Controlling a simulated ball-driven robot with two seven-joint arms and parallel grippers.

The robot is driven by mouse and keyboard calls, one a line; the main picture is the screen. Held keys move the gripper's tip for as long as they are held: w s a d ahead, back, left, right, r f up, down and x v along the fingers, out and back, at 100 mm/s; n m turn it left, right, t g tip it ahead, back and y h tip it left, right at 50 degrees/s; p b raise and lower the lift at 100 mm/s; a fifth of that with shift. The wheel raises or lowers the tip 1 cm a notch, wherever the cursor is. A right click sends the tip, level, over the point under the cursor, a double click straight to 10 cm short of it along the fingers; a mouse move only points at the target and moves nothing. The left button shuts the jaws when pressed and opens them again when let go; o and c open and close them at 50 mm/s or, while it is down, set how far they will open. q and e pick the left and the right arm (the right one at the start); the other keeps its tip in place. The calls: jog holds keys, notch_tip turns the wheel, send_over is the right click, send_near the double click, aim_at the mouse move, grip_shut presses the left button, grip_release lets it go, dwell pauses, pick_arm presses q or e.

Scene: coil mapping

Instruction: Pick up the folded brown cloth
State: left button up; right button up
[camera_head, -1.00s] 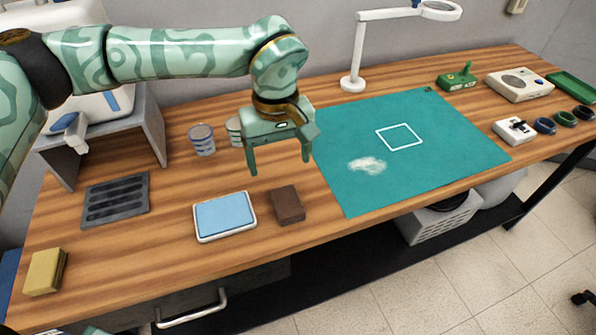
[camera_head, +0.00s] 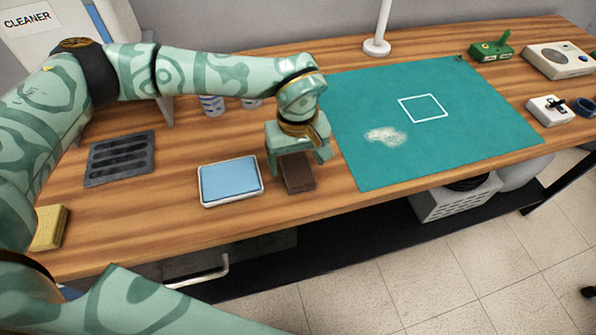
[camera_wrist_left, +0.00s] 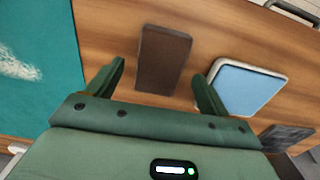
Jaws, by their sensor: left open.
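The folded brown cloth (camera_head: 297,172) is a small dark brown block lying on the wooden table, between the blue pad and the teal mat. In the left wrist view the open gripper (camera_wrist_left: 160,83) holds nothing. My right gripper is not in view; part of my other arm shows at the bottom.
A blue pad in a white tray (camera_head: 203,203) is close left of the cloth. The teal mat (camera_head: 480,120) with a white smear (camera_head: 385,137) is to the right. A grey slotted rack (camera_head: 119,182) and a yellow sponge (camera_head: 50,228) are further left. The table's front edge is near.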

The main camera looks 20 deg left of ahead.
pick_arm(q)
notch_tip(320, 180, down, 3)
jog(key=shift+r, duration=0.1)
jog(key=shift+r, duration=0.1)
jog(key=c, duration=1.1)
jog(key=shift+o, duration=0.2)
